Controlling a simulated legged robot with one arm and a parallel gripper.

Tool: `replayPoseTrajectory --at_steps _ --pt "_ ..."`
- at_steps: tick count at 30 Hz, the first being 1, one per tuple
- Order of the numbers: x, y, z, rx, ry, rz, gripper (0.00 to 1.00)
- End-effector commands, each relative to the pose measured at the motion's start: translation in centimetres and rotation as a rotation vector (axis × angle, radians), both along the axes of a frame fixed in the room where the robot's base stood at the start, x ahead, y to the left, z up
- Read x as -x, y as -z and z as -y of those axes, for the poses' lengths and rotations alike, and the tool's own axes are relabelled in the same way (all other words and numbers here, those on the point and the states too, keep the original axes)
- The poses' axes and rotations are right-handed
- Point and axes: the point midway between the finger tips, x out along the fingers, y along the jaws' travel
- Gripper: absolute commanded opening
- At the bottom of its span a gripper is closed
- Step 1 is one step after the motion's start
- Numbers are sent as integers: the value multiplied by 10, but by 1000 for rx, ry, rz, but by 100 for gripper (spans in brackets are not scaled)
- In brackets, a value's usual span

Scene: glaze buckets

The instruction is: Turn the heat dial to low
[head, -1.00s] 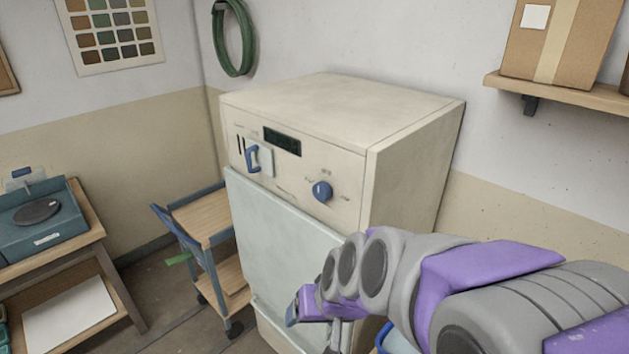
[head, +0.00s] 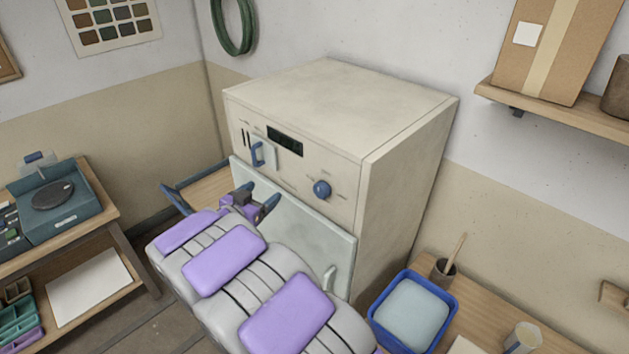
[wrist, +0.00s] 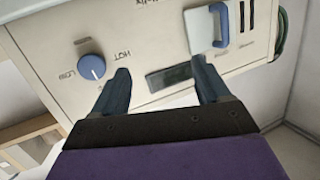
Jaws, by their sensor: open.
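The heat dial (head: 322,189) is a round blue knob on the cream front panel of the kiln-like cabinet (head: 290,158). The wrist view is upside down; there the dial (wrist: 91,67) sits left of my gripper, between printed LOW (wrist: 68,74) and HOT (wrist: 121,55). It has a pale mark, but I cannot tell its setting for sure. My gripper (head: 257,203) is open and empty, in front of the cabinet, left of and below the dial in the head view. In the wrist view its fingers (wrist: 160,72) are spread before the panel, apart from the dial.
A blue handle on a pale plate (head: 258,154) and a dark display (head: 285,141) share the panel. The cabinet's pale door (head: 325,237) is below. A cart (head: 200,190) stands at left.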

Motion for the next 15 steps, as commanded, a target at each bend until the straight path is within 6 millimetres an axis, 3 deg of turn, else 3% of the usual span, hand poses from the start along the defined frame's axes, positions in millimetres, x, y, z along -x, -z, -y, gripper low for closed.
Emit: replayPoseTrajectory --at_steps 9,15 --pt "78 13 10 268 317 12 76" --pt "91 15 17 315 370 10 76"
